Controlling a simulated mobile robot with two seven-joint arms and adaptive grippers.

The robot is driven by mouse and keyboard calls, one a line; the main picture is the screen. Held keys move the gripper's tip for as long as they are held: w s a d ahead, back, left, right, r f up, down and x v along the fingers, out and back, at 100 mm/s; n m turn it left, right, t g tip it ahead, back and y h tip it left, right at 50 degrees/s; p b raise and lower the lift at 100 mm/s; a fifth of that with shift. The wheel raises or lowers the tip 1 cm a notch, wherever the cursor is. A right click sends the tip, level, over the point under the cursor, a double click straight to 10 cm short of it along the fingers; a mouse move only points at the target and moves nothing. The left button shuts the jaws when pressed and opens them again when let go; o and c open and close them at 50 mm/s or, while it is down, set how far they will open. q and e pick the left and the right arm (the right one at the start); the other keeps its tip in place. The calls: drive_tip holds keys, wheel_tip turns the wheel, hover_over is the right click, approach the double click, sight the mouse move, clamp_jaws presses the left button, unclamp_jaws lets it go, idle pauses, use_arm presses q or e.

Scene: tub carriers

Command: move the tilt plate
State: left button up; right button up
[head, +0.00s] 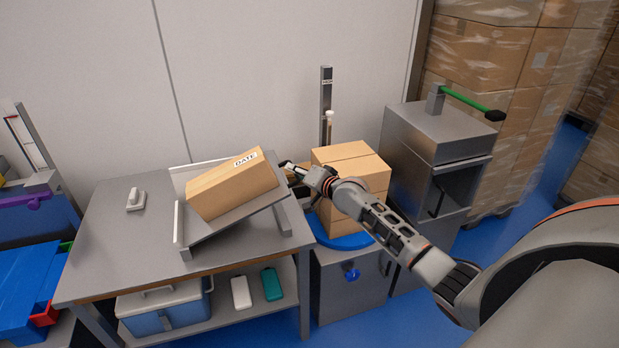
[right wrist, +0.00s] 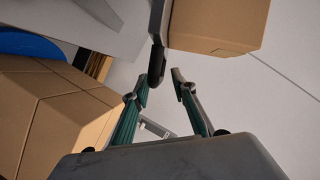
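The grey tilt plate (head: 232,218) stands on the metal table, sloping with its right side raised. A cardboard box marked DATE (head: 232,186) lies tilted on it. My right gripper (head: 286,166) is just off the plate's raised right side, close to the box's end. A grey bar with a dark end (right wrist: 157,55), seemingly the plate's edge, is just ahead of the tips, and the DATE box (right wrist: 215,22) is beyond. Contact cannot be told. My left gripper is not in view.
Stacked cardboard boxes (head: 358,172) stand on a blue round base (head: 342,241) beside my right forearm. A steel machine with a green lever (head: 470,102) is farther right. A small white object (head: 134,198) sits on the table (head: 118,235), whose left part is mostly clear.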

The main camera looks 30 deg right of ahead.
drive_tip(key=a+v, duration=0.1)
drive_tip(key=v, duration=0.8)
drive_tip(key=shift+s+d+r, duration=0.2)
drive_tip(key=shift+s+d, duration=0.15)
drive_tip(key=shift+d, duration=0.1)
drive_tip(key=s+a+f+n+g, duration=0.1)
drive_tip(key=s+a+f+n, duration=0.15)
drive_tip(key=f, duration=0.25)
drive_tip(key=s+a+f+n, duration=0.1)
drive_tip(key=s+a+f, duration=0.3)
drive_tip(key=f, duration=0.1)
drive_tip(key=s+a+f+n+g, duration=0.1)
drive_tip(key=s+a+f+n, duration=0.2)
drive_tip(key=s, duration=0.5)
drive_tip(key=s+a+f+n+g+y, duration=0.1)
drive_tip(key=s+a+f+n, duration=0.3)
drive_tip(key=s+a+f, duration=0.2)
drive_tip(key=s+a+f+n+g, duration=0.1)
drive_tip(key=s+a+f+n, duration=0.2)
drive_tip(key=s, duration=0.9)
drive_tip(key=a+f, duration=0.2)
drive_tip(key=a, duration=0.2)
drive_tip(key=shift+a, duration=0.15)
